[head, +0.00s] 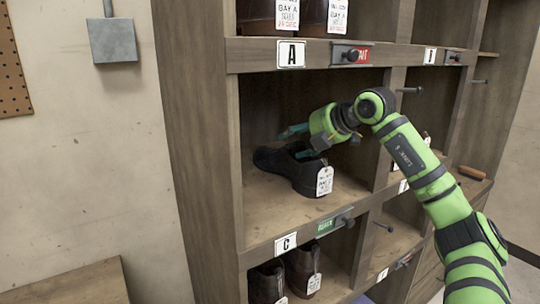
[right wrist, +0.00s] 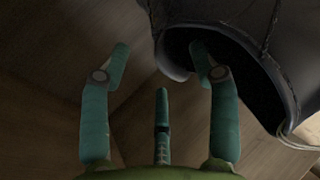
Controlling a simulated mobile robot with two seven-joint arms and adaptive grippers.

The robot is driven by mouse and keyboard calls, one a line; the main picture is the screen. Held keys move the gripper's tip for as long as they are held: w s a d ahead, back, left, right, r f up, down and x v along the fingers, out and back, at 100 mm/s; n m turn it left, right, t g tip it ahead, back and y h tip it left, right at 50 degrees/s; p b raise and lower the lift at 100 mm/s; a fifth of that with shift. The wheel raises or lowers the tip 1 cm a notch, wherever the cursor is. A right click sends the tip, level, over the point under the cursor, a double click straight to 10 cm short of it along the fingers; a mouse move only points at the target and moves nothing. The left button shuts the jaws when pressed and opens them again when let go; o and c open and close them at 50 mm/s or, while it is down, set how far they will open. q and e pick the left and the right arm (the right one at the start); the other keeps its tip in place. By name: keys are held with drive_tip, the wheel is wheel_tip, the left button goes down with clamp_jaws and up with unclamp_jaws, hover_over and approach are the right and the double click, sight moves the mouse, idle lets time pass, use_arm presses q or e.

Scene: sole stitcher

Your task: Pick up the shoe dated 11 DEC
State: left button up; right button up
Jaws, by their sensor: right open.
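A black shoe (head: 292,170) lies on its sole in the middle left compartment, with a white tag (head: 325,181) hanging at its near end. The tag's writing is too small for me to read a date. My right gripper (head: 301,142) is open and reaches into this compartment, just above the shoe. In the right wrist view the gripper (right wrist: 160,58) shows its teal fingers spread. The right-hand fingertip overlaps the mouth of the shoe (right wrist: 285,65); I cannot tell whether it touches. My left gripper is out of view.
The wooden shelf unit (head: 195,120) has posts and ledges close around my right arm. Brown shoes (head: 258,14) with tags stand above, and tagged shoes (head: 302,268) below. Knobs (head: 410,90) stick out of the frame. A brown handle-like object (head: 472,173) lies at the right.

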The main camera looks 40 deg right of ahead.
sight(284, 148)
drive_tip(key=shift+w+d+f+m+h, duration=0.3)
drive_tip(key=shift+w+d+f, duration=0.25)
drive_tip(key=shift+w+d, duration=0.15)
drive_tip(key=shift+w+a+f+p, duration=0.1)
drive_tip(key=shift+w+p, duration=0.1)
drive_tip(key=shift+p, duration=0.25)
drive_tip(key=shift+w+a+f, duration=0.1)
drive_tip(key=shift+w+a, duration=0.05)
drive_tip(key=shift+w, duration=0.1)
drive_tip(key=p+x, duration=0.2)
drive_tip(key=x, duration=0.2)
drive_tip(key=shift+w+f, duration=0.1)
drive_tip(key=shift+f, duration=0.15)
drive_tip(key=shift+w+f, duration=0.15)
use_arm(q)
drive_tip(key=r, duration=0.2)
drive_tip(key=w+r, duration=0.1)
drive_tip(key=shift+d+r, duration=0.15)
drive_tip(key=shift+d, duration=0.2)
use_arm(e)
clamp_jaws()
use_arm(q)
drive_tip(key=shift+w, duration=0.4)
